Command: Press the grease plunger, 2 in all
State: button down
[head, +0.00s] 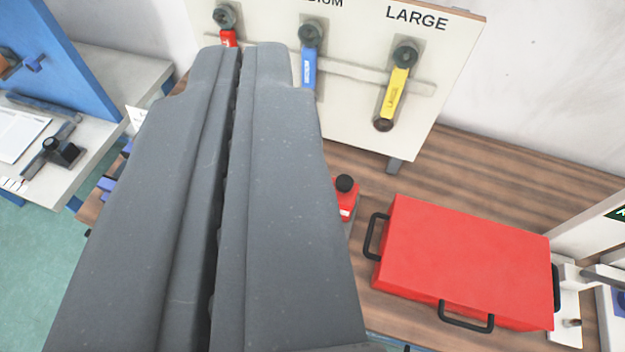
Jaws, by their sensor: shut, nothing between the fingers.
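My gripper (241,60) fills the left middle of the head view, its two dark grey fingers shut together with nothing between them. A small red device with a round black knob (345,184) stands on the wooden bench just right of my gripper; it may be the grease plunger, but no label shows. My gripper hides part of its left side. The knob stands up above the red body (347,205). My gripper's tips point past it, toward the board at the back, and I cannot tell whether they touch anything.
A white board (455,60) at the back holds red (229,38), blue (308,70) and yellow (394,95) handles; "LARGE" is above the yellow one. A red box (465,255) with black handles sits on the wooden bench (480,170). A side table with tools (62,150) is at left.

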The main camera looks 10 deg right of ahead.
aim_at(344, 182)
jog(key=u, duration=1.45)
jog(key=k, duration=1.2)
jog(key=z, duration=1.6)
jog(key=i, duration=1)
